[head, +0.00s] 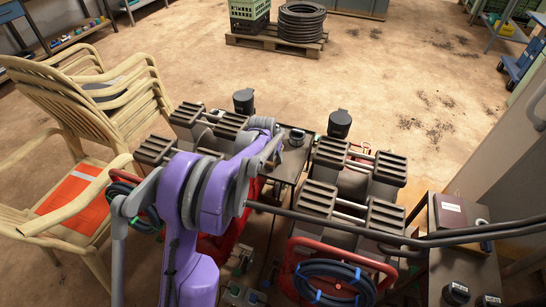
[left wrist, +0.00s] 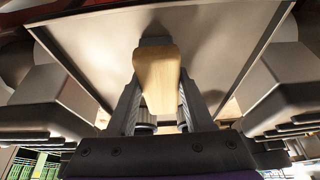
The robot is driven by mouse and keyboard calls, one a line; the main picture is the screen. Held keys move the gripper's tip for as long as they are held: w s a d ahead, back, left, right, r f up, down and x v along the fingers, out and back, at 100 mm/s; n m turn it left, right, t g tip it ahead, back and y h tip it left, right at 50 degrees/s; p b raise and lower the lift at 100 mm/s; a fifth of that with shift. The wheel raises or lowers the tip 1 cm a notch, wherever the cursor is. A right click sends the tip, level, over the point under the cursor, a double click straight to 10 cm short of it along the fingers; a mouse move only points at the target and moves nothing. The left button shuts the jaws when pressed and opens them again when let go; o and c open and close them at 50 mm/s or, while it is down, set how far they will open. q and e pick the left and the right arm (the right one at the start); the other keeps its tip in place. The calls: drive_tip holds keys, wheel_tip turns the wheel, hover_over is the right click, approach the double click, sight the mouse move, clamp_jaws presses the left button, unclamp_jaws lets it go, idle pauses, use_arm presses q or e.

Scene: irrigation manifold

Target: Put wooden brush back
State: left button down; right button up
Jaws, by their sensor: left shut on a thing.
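In the left wrist view my left gripper (left wrist: 157,100) is shut on the wooden brush (left wrist: 157,72). Its pale wooden body shows between the two grey fingers; no bristles can be made out. A flat grey surface (left wrist: 95,50) lies beyond the brush; I cannot tell whether they touch. In the head view my purple left arm reaches over the middle of the equipment, and the arm hides the gripper's fingers and the brush. My right gripper is not in view.
Dark ribbed blocks (head: 337,197) stand on both sides of a narrow dark table (head: 291,170). Two black capped cylinders (head: 340,124) stand behind. Stacked beige chairs (head: 90,95) are at left. A red frame with a blue-tied hose coil (head: 335,283) is in front. Open floor (head: 400,60) lies beyond.

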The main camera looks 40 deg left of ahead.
use_arm(q)
drive_tip(key=shift+f, duration=0.1)
drive_tip(key=shift+c, duration=1.4)
unclamp_jaws()
drive_tip(key=shift+d+r, duration=0.1)
drive_tip(key=shift+r, duration=0.3)
drive_tip(key=p+v, duration=0.1)
drive_tip(key=v, duration=1)
drive_tip(key=shift+s+r+p, duration=0.25)
drive_tip(key=shift+s+p, duration=0.05)
